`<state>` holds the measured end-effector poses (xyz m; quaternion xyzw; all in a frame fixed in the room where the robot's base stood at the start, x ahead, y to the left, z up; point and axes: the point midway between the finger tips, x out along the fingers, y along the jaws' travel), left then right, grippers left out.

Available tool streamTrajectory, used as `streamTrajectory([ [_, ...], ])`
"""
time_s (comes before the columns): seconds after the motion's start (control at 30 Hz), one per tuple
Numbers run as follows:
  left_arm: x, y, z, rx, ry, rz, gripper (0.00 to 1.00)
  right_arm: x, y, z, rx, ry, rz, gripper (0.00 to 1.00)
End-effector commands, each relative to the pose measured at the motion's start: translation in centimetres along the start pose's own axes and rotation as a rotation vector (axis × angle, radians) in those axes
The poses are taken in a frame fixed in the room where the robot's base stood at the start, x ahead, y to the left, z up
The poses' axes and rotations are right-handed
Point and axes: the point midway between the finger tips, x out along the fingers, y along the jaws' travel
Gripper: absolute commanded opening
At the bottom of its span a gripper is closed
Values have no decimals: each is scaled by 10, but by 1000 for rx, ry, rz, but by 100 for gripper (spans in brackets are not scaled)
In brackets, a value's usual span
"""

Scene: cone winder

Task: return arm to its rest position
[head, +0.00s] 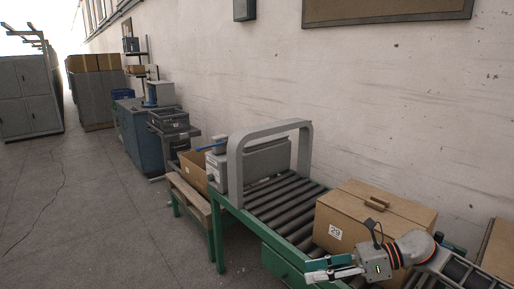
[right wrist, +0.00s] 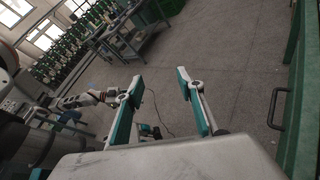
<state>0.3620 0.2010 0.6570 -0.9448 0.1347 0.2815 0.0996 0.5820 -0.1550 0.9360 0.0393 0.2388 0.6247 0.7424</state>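My right gripper (head: 312,270) reaches in from the lower right in the head view, in front of the cardboard box (head: 368,217) on the roller conveyor. In the right wrist view its two teal-and-grey fingers (right wrist: 160,82) stand apart, with only floor between them and nothing held. My left gripper is not seen in the head view. In the right wrist view a light arm with an orange ring (right wrist: 92,98), apparently my left arm, comes in from the left.
The green-framed roller conveyor (head: 272,198) runs along the wall under a grey arch (head: 235,165). A wooden bench (head: 190,197) with an open carton adjoins it. Grey floor (head: 110,220) at left is clear. A green cabinet (right wrist: 300,110) stands at right in the wrist view.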

Motion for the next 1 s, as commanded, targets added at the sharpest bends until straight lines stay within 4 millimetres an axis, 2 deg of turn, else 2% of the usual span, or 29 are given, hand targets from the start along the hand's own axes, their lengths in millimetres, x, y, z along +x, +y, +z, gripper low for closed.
streamTrajectory([
  [0.03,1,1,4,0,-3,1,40,24,11,-7,96,-81,22,38],
  [0.1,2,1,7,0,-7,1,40,46,20,-8,236,-194,35,38],
  [0.2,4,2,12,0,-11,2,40,68,29,-10,457,-354,49,38],
  [0.37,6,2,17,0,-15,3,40,83,30,-27,854,-602,59,38],
  [0.47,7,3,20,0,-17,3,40,83,25,-50,1122,-754,54,38],
  [0.57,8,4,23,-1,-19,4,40,78,18,-84,1400,-903,42,38],
  [0.67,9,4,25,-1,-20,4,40,70,14,-131,1683,-1053,18,38],
  [0.73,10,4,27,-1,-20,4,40,62,14,-170,1881,-1159,-6,38],
  [0.9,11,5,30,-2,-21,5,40,45,36,-276,2335,-1415,-83,38],
  [1.0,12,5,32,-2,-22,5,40,37,55,-326,2525,-1535,-130,38],
])
